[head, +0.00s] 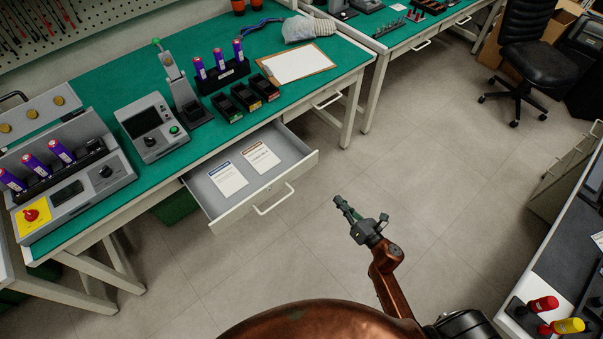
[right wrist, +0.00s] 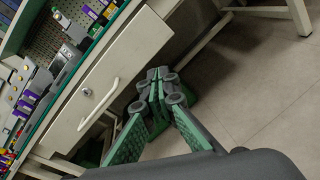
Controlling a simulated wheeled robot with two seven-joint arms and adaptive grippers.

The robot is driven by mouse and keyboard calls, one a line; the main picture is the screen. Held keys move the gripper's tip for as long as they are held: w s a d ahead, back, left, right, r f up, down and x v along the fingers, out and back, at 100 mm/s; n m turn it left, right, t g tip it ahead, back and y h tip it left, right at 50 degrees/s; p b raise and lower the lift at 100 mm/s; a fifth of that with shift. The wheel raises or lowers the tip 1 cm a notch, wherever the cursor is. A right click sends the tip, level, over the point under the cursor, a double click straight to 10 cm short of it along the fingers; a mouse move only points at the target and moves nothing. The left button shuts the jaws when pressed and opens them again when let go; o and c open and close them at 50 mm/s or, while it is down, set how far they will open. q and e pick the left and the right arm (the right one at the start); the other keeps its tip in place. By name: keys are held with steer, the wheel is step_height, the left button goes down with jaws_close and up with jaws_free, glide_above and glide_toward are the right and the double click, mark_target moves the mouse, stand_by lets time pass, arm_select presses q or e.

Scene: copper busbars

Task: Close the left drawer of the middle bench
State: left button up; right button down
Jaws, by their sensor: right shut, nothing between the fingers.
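The left drawer (head: 300,170) of the middle green-topped bench (head: 300,95) is pulled well out, with two printed cards (head: 228,179) lying inside. Its pale front has a bar handle (head: 273,200) and a small round lock. My right gripper (head: 345,207) is shut and empty, in front of the drawer to the right of its handle, apart from it. In the right wrist view the shut fingertips (right wrist: 156,85) show beside the drawer front (right wrist: 130,62), whose handle (right wrist: 98,104) is left of them. My left gripper is out of view.
The bench top carries a tester (head: 152,127), a clipboard (head: 297,64), black bins (head: 244,97) and racks of purple cylinders. A second closed drawer handle (head: 328,101) is farther right. A dark-topped bench (head: 560,260) stands at right. Open floor (head: 440,170) lies between.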

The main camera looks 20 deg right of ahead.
steer(key=w+a+r+n+y+b, duration=0.1)
steer(key=a+r+n+y+b, duration=0.15)
steer(key=r+n, duration=0.35)
steer(key=n+b, duration=0.1)
steer(key=n, duration=0.1)
glide_toward(300, 165)
steer(key=shift+t, duration=0.3)
steer(key=x, duration=0.5)
steer(key=shift+w+a+f, duration=0.1)
steer(key=shift+w+f, duration=0.15)
steer(key=shift+w, duration=0.05)
steer(key=shift+w+a, duration=0.2)
steer(key=shift+w, duration=0.35)
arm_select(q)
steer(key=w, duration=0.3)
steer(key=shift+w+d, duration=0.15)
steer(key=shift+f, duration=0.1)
